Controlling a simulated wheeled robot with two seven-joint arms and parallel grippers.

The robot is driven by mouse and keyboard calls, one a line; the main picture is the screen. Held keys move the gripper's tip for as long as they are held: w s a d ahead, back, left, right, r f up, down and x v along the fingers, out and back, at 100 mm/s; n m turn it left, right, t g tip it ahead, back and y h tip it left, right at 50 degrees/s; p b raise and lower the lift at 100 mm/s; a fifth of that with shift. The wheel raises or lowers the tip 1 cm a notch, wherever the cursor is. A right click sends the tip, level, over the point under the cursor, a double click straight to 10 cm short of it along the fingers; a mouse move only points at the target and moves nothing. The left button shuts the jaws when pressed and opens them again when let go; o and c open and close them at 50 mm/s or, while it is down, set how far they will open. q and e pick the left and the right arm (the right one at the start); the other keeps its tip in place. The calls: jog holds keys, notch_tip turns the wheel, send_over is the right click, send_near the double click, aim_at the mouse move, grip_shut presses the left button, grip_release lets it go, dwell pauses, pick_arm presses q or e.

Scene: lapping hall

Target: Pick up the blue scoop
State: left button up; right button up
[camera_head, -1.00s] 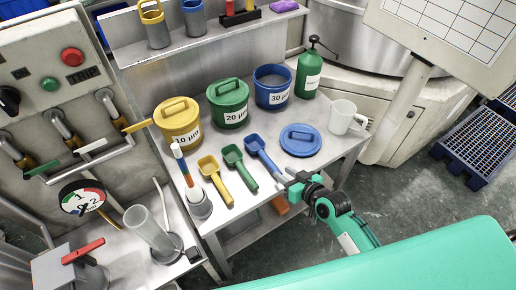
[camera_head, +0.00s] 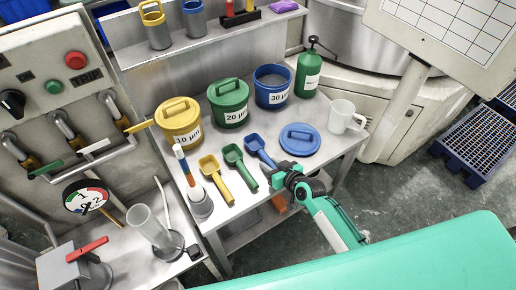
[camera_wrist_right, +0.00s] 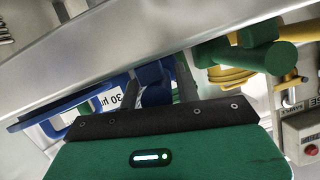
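The blue scoop (camera_head: 257,148) lies on the grey metal bench, its bowl toward the blue bucket and its handle pointing to the front edge. My right gripper (camera_head: 273,172) is at the end of that handle, low at the bench's front edge. The gripper covers the handle's tip, so I cannot tell whether its fingers are open or shut on it. My left gripper is in neither view.
A green scoop (camera_head: 238,162) and a yellow scoop (camera_head: 215,174) lie left of the blue one. A blue lid (camera_head: 300,139) and a white jug (camera_head: 343,116) stand to the right. Yellow (camera_head: 181,128), green (camera_head: 230,108) and blue (camera_head: 271,92) buckets stand behind.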

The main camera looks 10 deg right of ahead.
jog(key=shift+c, duration=0.2)
grip_shut()
jog(key=shift+r, duration=0.15)
notch_tip(320, 180, up, 20)
jog(key=b, duration=0.1)
